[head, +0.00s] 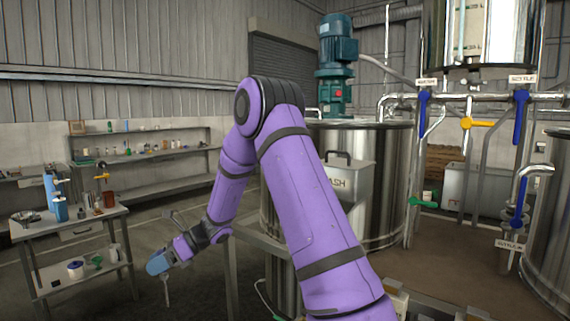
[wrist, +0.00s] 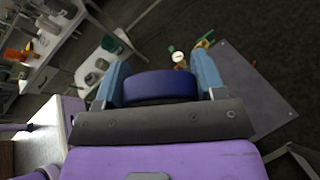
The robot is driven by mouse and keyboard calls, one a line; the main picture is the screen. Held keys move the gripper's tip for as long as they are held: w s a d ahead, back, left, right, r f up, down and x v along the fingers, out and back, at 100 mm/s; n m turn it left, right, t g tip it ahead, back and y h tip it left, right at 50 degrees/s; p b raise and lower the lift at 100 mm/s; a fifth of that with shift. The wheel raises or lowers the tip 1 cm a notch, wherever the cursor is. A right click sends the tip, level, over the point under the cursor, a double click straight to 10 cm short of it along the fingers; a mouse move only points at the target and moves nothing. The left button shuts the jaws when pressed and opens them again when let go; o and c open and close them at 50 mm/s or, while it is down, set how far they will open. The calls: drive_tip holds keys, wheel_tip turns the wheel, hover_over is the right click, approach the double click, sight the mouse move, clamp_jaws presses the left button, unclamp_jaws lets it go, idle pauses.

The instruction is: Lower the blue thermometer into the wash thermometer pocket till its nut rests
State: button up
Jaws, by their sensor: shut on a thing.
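My gripper (wrist: 161,80) is shut on the blue thermometer (wrist: 160,88). In the wrist view its dark blue round head sits between the two light blue fingers; its stem and nut cannot be made out there. In the head view my gripper (head: 158,264) is low at the left, in the air beside the workbench, with a thin grey stem hanging below it. The steel wash tank (head: 388,180) stands right of centre, apart from my gripper. My purple arm covers part of the tank and its WASH label. I cannot pick out the wash thermometer pocket.
A workbench (head: 105,214) with bottles and tools stands at the left. Shelves (head: 150,147) run along the back wall. A grey frame (head: 262,243) stands between my gripper and the tank. Pipes with blue and yellow valve handles (head: 484,124) are at the right.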

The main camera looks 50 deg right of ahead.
drive_tip(key=s+d+r+n+g+h, duration=0.1)
drive_tip(key=s+d+n+g+h, duration=0.3)
drive_tip(key=d+n+g+h, duration=0.65)
drive_tip(key=s+d+n+g+h, duration=0.3)
drive_tip(key=d+n+g+h, duration=0.4)
drive_tip(key=d+n, duration=0.65)
drive_tip(key=w+d+r+n+t+h, duration=0.2)
drive_tip(key=d+r+n+t+h, duration=0.7)
drive_tip(key=d+r, duration=1.1)
drive_tip(key=n+t, duration=0.3)
drive_tip(key=n, duration=0.2)
drive_tip(key=shift+w+d+r, duration=0.15)
drive_tip(key=shift+w+d, duration=0.1)
drive_tip(key=shift+d, duration=0.05)
